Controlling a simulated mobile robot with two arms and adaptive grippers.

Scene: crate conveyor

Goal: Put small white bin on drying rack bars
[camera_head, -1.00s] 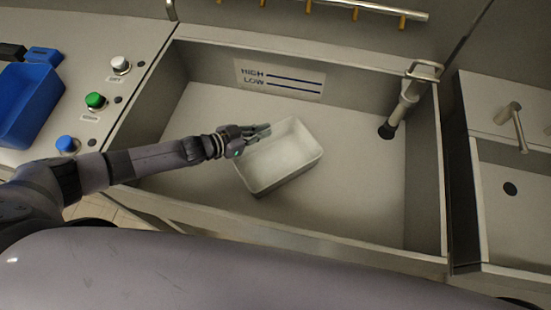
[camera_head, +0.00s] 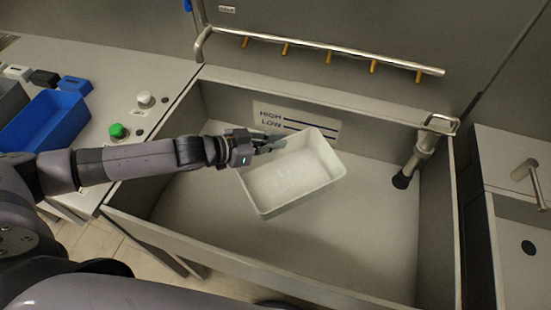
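The small white bin (camera_head: 292,184) is empty and tilted, above the floor of the large sink, its top corner overlapping the HIGH/LOW label. My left gripper (camera_head: 268,145) reaches in from the left and is shut on the bin's upper-left rim; the exact finger contact is small and partly hidden. The drying rack bar (camera_head: 325,48) is a metal rail with several orange-tipped pegs, on the wall behind the sink. The bin is below it and apart from it. My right gripper is not in view.
The sink's back wall carries a HIGH/LOW label (camera_head: 285,118). A drain pipe (camera_head: 418,155) stands at the sink's right end. A blue bin (camera_head: 45,128) and a green button (camera_head: 117,131) are on the left counter. A second sink (camera_head: 520,225) with a faucet (camera_head: 527,172) is at right.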

